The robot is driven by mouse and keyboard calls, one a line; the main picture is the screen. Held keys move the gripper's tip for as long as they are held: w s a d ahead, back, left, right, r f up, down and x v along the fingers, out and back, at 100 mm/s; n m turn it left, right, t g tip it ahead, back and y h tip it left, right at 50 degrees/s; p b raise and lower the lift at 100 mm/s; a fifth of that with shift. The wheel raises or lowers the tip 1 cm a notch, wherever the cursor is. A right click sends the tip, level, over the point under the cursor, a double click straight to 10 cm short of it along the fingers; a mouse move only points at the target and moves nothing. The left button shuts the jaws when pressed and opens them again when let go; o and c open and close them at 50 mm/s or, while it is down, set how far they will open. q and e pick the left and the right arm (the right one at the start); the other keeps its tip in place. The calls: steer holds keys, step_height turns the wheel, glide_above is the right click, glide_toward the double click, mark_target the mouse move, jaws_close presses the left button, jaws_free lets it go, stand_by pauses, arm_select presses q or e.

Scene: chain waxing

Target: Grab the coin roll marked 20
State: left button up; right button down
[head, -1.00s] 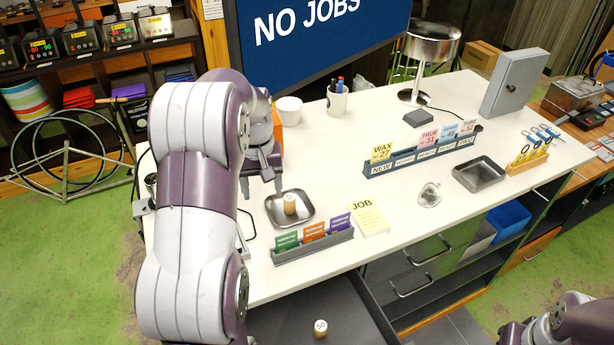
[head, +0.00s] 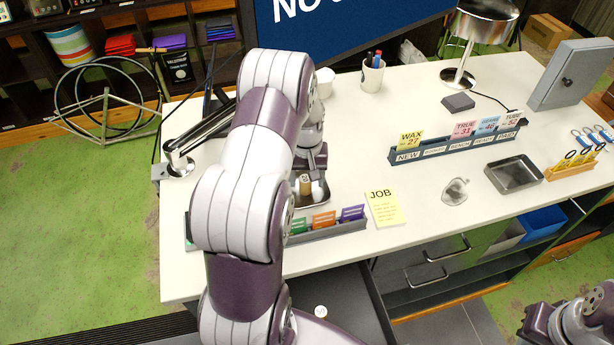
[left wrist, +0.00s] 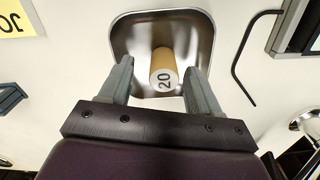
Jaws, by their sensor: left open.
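The coin roll marked 20 (left wrist: 163,70) is a tan cylinder with a white end. It stands in a shallow metal tray (left wrist: 125,35) on the white bench. In the head view the roll (head: 305,185) shows partly behind my left arm, and part of the tray is hidden. My left gripper (left wrist: 158,82) is open, with one finger on each side of the roll in the wrist view and gaps on both sides. In the head view the left gripper (head: 311,172) is over the tray. Only links of my right arm show at the lower right; its gripper is out of view.
A card rack (head: 330,232) and a yellow JOB note (head: 384,207) lie near the tray. Another coin roll (head: 320,312) is in the open drawer below. A cup (head: 324,82) and a pen mug (head: 372,76) stand behind. A lamp arm (head: 205,125) is at left.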

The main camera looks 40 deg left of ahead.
arm_select(q)
steer(key=shift+s+a+f, duration=0.2)
steer(key=shift+s+f, duration=0.15)
steer(key=shift+f, duration=0.25)
steer(key=shift+w+d, duration=0.15)
steer(key=shift+w, duration=0.05)
jaws_close()
